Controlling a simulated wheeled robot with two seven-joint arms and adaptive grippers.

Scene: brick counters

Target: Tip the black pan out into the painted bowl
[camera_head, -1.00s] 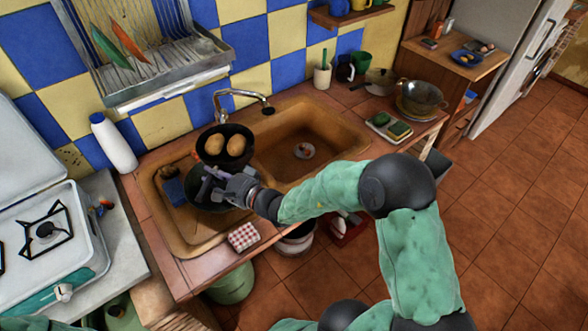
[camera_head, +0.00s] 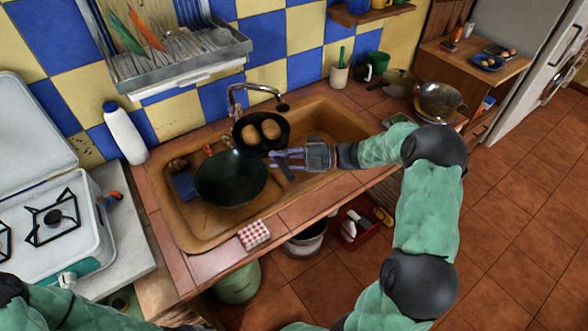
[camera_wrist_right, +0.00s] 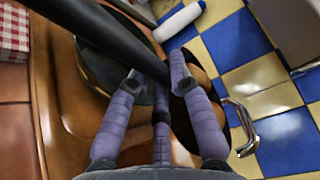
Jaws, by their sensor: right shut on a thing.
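The black pan (camera_head: 249,137) is by the tap, above the back of the sink, with two round brown pieces of food (camera_head: 262,130) in it. It looks roughly level. My right gripper (camera_head: 279,158) is shut on its black handle, which crosses between the fingers (camera_wrist_right: 150,82) in the wrist view. A wide dark bowl (camera_head: 228,185) sits in the left basin, left of and nearer than the pan; it looks empty. I take it for the painted bowl, but its paint is hard to make out.
The tap (camera_head: 262,88) rises just behind the pan. A blue sponge (camera_head: 184,186) lies in the left basin. A checkered cloth (camera_head: 254,235) is on the front counter edge, and a white bottle (camera_head: 125,133) stands at left. Pots are on the right counter.

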